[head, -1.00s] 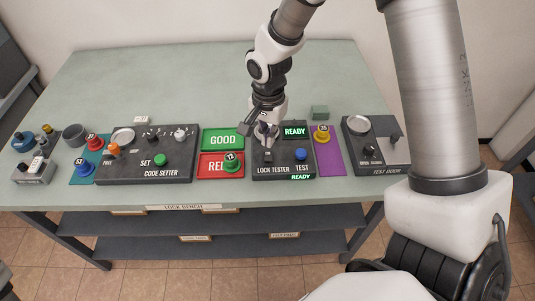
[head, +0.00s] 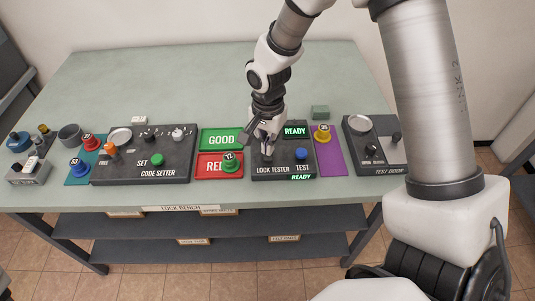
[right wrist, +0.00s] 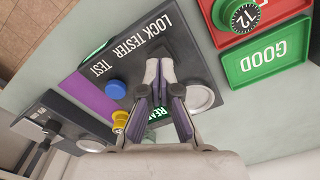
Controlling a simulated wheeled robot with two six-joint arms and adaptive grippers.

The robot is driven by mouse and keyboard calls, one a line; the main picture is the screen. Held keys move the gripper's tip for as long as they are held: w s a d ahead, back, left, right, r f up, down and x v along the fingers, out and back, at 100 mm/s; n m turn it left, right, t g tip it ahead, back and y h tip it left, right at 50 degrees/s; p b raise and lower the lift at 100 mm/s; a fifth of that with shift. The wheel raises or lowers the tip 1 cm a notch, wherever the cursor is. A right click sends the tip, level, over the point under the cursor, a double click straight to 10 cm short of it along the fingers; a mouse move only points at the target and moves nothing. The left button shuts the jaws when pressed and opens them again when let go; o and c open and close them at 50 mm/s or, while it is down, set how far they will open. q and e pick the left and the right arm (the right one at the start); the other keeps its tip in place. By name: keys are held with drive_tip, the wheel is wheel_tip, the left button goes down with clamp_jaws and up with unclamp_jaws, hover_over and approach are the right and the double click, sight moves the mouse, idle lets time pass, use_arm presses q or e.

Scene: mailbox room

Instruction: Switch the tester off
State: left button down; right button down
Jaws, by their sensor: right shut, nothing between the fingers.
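The dark lock tester (head: 288,171) sits on the bench, right of the red and green trays. Its upper display (head: 295,131) and front strip (head: 302,177) both read READY in green. Its blue TEST button (head: 302,154) is at the front right; the button also shows in the right wrist view (right wrist: 116,89). My right gripper (head: 267,153) points down at the tester's left front part, shut and empty. My left gripper is not in view.
A green GOOD tray (head: 221,139) and a red tray (head: 209,172) holding a green lock 72 (head: 230,161) are left of the tester. A yellow lock (head: 322,134) stands on a purple mat (head: 330,160) at right. The code setter (head: 150,173) is farther left.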

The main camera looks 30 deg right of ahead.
sight(268, 158)
drive_tip(key=shift+f+b, duration=0.9)
drive_tip(key=shift+f, duration=0.5)
idle(1.1)
drive_tip(key=shift+r, duration=0.1)
wheel_tip(268, 158, up, 7)
drive_tip(key=p, duration=0.6)
idle(0.4)
